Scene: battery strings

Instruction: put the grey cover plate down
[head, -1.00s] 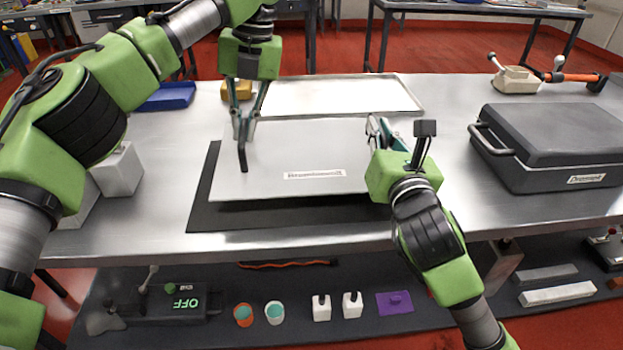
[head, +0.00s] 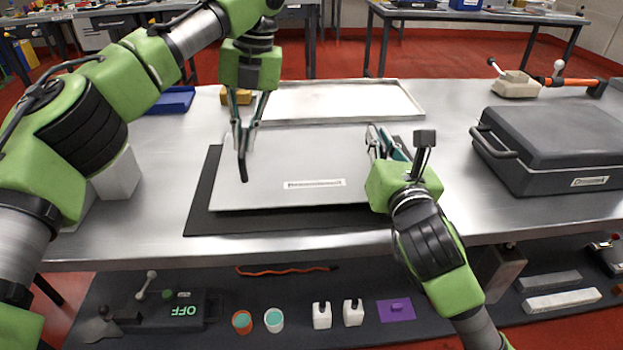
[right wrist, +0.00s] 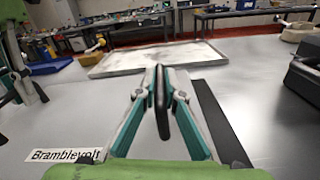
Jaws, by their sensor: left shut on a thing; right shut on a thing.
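The grey cover plate (head: 290,165) is a flat sheet with a white label, held level over the black mat (head: 200,222) on the steel table. The mat shows along its left and front sides. I cannot tell whether the plate touches the mat or is just above it. My left gripper (head: 243,145) points down and is shut on the dark handle at the plate's left side. My right gripper (head: 376,140) is shut on the plate's right-hand handle, mostly hidden in the head view. In the right wrist view the fingers (right wrist: 160,80) close around that dark upright handle.
A shallow metal tray (head: 340,99) lies just behind the plate. A dark case (head: 555,145) stands at the right. A blue tray (head: 172,101), a yellow block (head: 236,96) and a pale grey block (head: 120,175) are at the left. A lower shelf (head: 360,330) holds small parts.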

